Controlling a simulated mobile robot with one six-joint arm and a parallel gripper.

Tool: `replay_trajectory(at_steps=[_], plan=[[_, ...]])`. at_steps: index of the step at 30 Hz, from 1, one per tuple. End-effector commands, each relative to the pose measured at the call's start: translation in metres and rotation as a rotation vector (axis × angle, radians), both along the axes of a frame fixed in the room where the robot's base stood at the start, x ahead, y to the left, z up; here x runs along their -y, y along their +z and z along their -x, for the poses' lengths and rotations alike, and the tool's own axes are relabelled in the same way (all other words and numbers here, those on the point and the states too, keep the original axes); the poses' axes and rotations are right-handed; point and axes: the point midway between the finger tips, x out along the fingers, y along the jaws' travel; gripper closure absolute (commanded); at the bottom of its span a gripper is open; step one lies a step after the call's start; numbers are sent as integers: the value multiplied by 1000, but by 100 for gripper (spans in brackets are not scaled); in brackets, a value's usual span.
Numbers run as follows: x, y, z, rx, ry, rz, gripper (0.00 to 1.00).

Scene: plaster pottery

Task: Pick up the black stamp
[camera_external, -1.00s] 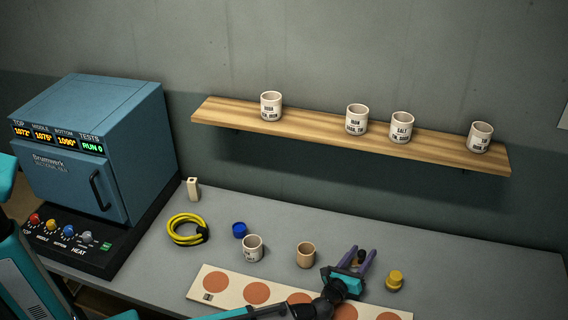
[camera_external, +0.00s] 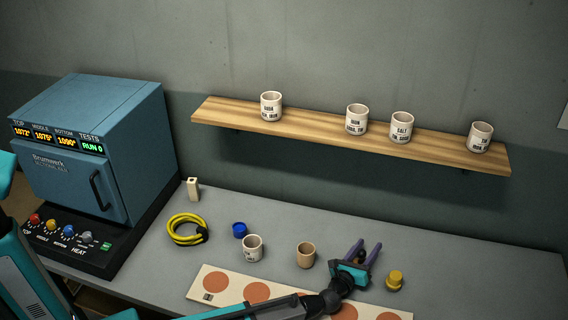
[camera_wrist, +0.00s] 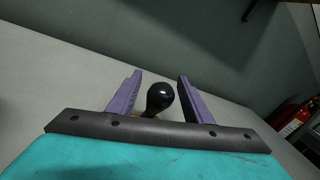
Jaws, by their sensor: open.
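The black stamp (camera_wrist: 160,97) shows in the wrist view as a rounded black knob with a bit of brown at its base. It sits between the two purple fingers of my gripper (camera_wrist: 157,92), with a gap on each side. In the external view the dark knob of the stamp (camera_external: 361,256) shows between the fingers of my gripper (camera_external: 363,250), close to the teal palm. The fingers are open and do not appear to touch it. The stamp's lower part is hidden by the palm.
A yellow stamp (camera_external: 395,280) stands just right of my gripper, and a tan cup (camera_external: 306,255) to its left. A white cup (camera_external: 253,248), blue lid-like piece (camera_external: 239,230) and yellow coil (camera_external: 186,230) lie further left. A board with orange discs (camera_external: 231,290) lies under my arm.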

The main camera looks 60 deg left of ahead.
Motion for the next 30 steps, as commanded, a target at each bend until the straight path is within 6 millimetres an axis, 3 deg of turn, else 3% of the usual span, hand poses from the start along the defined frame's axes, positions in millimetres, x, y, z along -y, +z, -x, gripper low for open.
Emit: replay_trajectory(at_steps=[20,27,30], plan=[[-2,0,-4,0,0,0,54],[-2,0,-4,0,0,0,95],[-2,0,-4,0,0,0,99]])
